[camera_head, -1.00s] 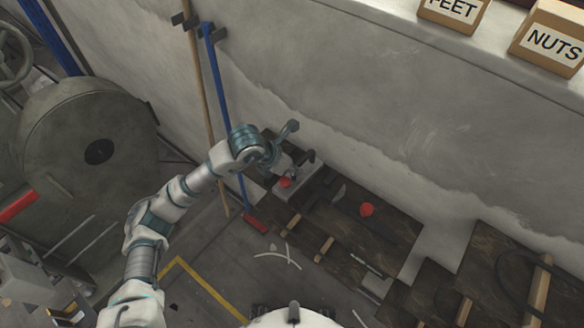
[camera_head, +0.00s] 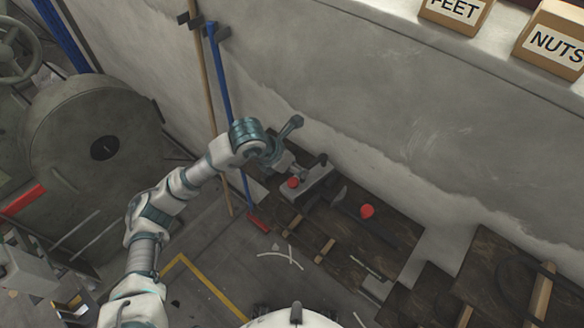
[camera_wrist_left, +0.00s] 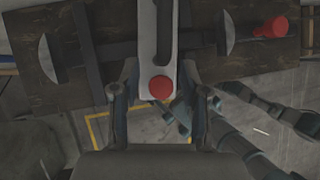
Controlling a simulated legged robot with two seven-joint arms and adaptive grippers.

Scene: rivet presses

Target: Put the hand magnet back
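The hand magnet (camera_head: 318,181) is a pale grey block with a dark handle and a red knob at one end. It is just above the left part of a dark wooden board (camera_head: 395,232) by the wall. My left gripper (camera_head: 296,172) is at its knob end. In the left wrist view the magnet (camera_wrist_left: 148,50) lies between the two fingers (camera_wrist_left: 160,75), which sit close against its sides; the exact contact is hard to see. My right gripper is not in view.
Another tool with a red end (camera_head: 366,211) lies on the board to the right. A blue-handled broom (camera_head: 222,90) leans on the wall to the left. A large round grey machine (camera_head: 90,140) stands further left. Boxes marked FEET (camera_head: 455,12) and NUTS (camera_head: 553,42) are on the ledge.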

